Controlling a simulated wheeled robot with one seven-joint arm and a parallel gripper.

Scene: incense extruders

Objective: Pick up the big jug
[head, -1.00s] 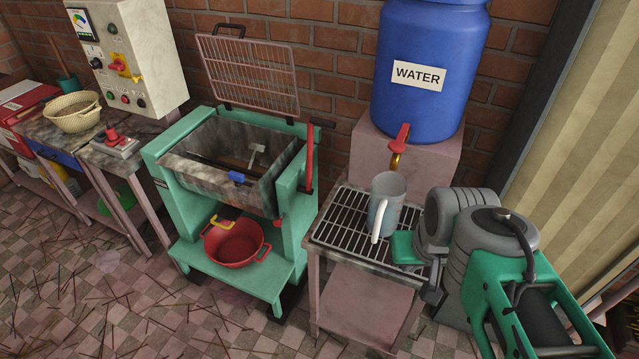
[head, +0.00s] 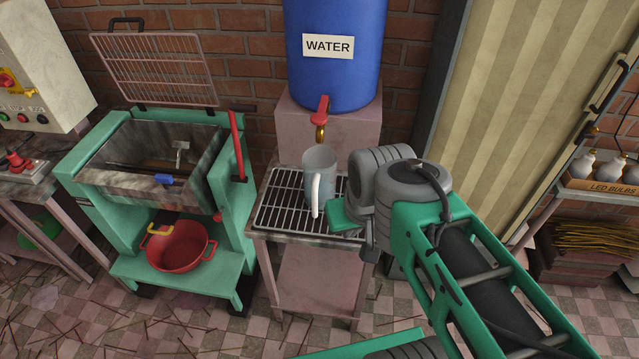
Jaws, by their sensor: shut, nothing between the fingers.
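The big jug (head: 320,165) is a pale grey-blue jug with a white handle facing me. It stands upright on the black grate (head: 278,212) of a small stand, below the tap of the blue water barrel. My gripper (head: 345,217) is green and grey and sits just right of the jug, low over the grate. Its fingers are shut and look empty. I cannot tell whether they touch the jug; my wrist hides the right part of the grate.
The blue water barrel (head: 335,70) with its red tap (head: 322,112) stands on a pink block behind the jug. A green mixing machine (head: 85,205) with a red basin (head: 180,247) is on the left. A shelf with bulbs (head: 612,168) is at the right.

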